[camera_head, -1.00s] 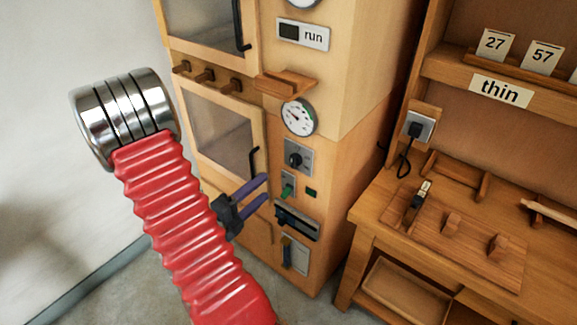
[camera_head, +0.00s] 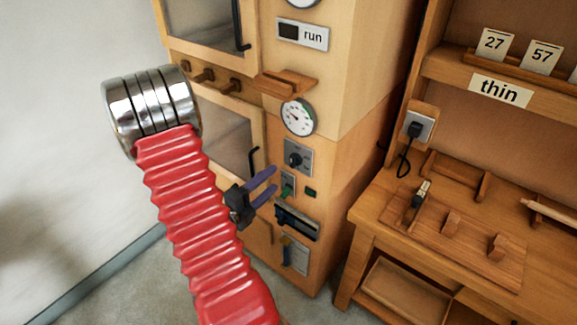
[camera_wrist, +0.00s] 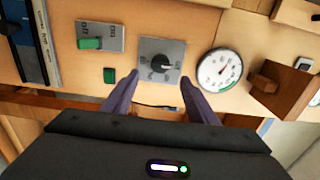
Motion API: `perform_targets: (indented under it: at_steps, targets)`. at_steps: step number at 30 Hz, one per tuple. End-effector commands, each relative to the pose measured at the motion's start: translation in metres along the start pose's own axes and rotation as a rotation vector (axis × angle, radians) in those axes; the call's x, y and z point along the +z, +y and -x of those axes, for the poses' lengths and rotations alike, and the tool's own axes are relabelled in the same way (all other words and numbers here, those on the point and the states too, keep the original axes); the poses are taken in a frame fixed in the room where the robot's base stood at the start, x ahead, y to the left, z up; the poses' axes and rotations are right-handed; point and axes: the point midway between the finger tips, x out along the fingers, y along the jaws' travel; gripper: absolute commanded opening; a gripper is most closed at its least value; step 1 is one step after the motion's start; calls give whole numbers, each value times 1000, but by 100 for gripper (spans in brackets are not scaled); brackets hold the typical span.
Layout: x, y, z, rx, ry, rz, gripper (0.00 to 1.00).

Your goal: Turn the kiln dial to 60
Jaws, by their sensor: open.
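The kiln dial is a black knob on a grey square plate (camera_head: 298,158) on the kiln's wooden front, below a round gauge. In the wrist view the dial (camera_wrist: 161,63) is ahead of my gripper, its white pointer mark toward the gauge side. Its scale numbers are too small to read. My gripper (camera_head: 274,181) has two purple fingers, open and empty, just left of and below the dial in the head view. In the wrist view the fingers of my gripper (camera_wrist: 159,82) stand either side of the dial's lower part, seemingly short of the panel.
A round gauge (camera_head: 298,117) and a wooden shelf (camera_head: 286,83) are above the dial. A green switch (camera_head: 288,187) and a blue-black slider (camera_head: 297,221) are below. Black door handles (camera_head: 253,163) stick out to the left. A workbench (camera_head: 455,230) stands right.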

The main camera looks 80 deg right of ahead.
Motion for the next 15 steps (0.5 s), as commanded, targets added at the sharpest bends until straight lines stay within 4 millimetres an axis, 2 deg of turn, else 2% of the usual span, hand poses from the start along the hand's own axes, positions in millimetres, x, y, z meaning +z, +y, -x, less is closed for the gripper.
perform_targets:
  at_steps: [15]
  targets:
    - [-1,0,-62,0,3,-1,53]
